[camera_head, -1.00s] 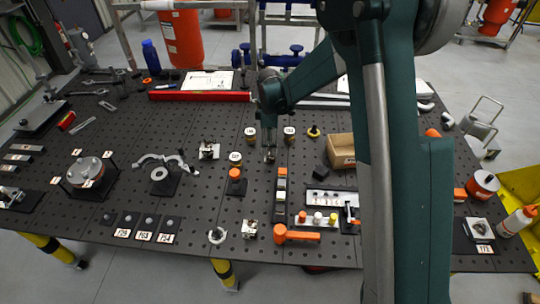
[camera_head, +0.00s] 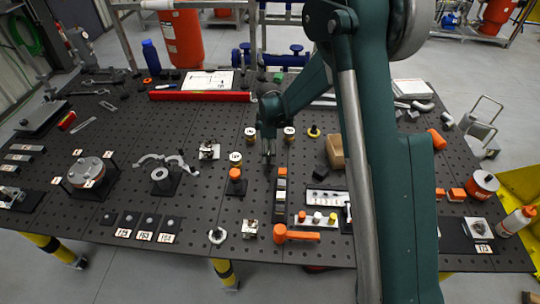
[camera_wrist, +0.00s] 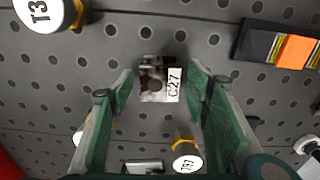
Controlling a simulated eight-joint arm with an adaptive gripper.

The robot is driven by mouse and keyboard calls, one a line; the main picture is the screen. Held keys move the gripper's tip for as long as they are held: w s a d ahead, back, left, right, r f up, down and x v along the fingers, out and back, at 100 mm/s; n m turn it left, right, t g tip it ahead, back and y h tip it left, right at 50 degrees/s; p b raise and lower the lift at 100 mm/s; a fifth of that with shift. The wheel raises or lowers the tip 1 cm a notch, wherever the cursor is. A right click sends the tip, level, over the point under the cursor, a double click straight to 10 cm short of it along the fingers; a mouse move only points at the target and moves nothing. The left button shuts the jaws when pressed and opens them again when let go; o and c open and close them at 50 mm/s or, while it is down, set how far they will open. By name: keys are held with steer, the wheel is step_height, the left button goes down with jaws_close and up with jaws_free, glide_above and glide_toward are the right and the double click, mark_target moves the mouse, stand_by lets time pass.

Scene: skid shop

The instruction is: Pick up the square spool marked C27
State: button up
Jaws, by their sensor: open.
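The square spool marked C27 (camera_wrist: 151,78) is a small metallic block with brownish dark parts and a white C27 label on its right side. It rests on the dark perforated table, near the middle of the wrist view. My gripper (camera_wrist: 160,72) is open, its two green fingers on either side of the spool in that view, with a visible gap to each side. I cannot tell the exact height of the fingertips over it. In the head view my gripper (camera_head: 268,155) points down at mid-table and hides the spool.
Close by are white-capped round pieces with yellow bands (camera_wrist: 187,160), another at the upper left (camera_wrist: 45,12), and a dark holder with an orange block (camera_wrist: 296,50). In the head view, a cardboard box (camera_head: 336,152) stands right of my gripper and an orange-topped post (camera_head: 235,175) lower left.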

steer(key=c, duration=1.1)
steer(key=shift+r, duration=0.15)
steer(key=shift+r, duration=4.85)
